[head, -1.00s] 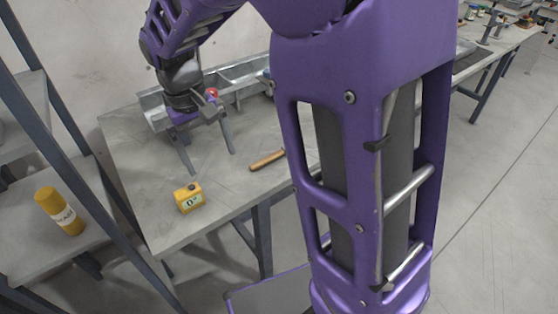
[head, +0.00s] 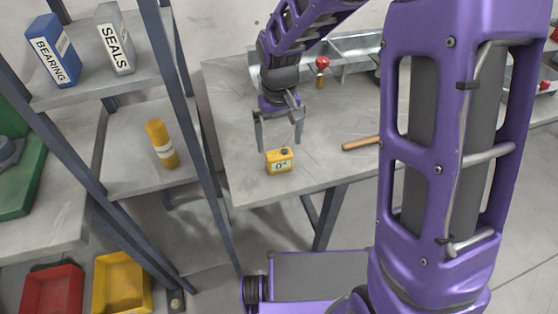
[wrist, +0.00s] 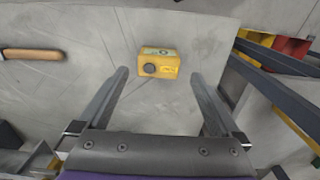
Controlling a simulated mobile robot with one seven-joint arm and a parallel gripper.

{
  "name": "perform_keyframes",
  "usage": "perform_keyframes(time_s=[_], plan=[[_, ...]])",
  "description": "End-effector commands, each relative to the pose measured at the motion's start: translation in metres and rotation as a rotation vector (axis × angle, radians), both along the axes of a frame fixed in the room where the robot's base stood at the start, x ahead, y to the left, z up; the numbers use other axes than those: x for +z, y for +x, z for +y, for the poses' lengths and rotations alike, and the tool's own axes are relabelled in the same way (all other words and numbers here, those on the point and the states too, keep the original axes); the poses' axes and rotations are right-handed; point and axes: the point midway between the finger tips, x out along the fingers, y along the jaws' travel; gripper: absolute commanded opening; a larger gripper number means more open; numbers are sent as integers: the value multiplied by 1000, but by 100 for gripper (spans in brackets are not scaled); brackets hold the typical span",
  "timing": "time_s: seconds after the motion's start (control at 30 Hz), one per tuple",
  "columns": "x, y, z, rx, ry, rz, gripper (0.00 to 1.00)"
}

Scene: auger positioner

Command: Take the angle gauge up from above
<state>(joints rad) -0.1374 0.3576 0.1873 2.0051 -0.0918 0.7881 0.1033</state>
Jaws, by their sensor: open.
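My gripper (head: 279,146) is open and empty, pointing down above and around the gauge in the head view. Its fingers also show in the wrist view (wrist: 160,75), wide apart. I see no contact with the gauge.
A wooden-handled tool (head: 361,143) lies on the table (head: 235,110) to the right of the gauge. A metal trough (head: 350,60) and a red-topped item (head: 321,68) are at the back. A shelf post (head: 185,100) stands left of the table. The tabletop around the gauge is clear.

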Motion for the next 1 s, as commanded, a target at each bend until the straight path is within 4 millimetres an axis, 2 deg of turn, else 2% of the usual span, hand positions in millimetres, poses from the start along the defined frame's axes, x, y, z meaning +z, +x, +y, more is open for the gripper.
perform_keyframes(time_s=[0.1,0.27,0.6,0.9,1.0], plan=[[-16,0,0,1,0,1,100],[-24,1,0,0,0,0,100],[-69,6,0,-1,0,1,100],[-73,7,0,-1,1,-2,100],[-73,7,0,-1,0,-1,82]])
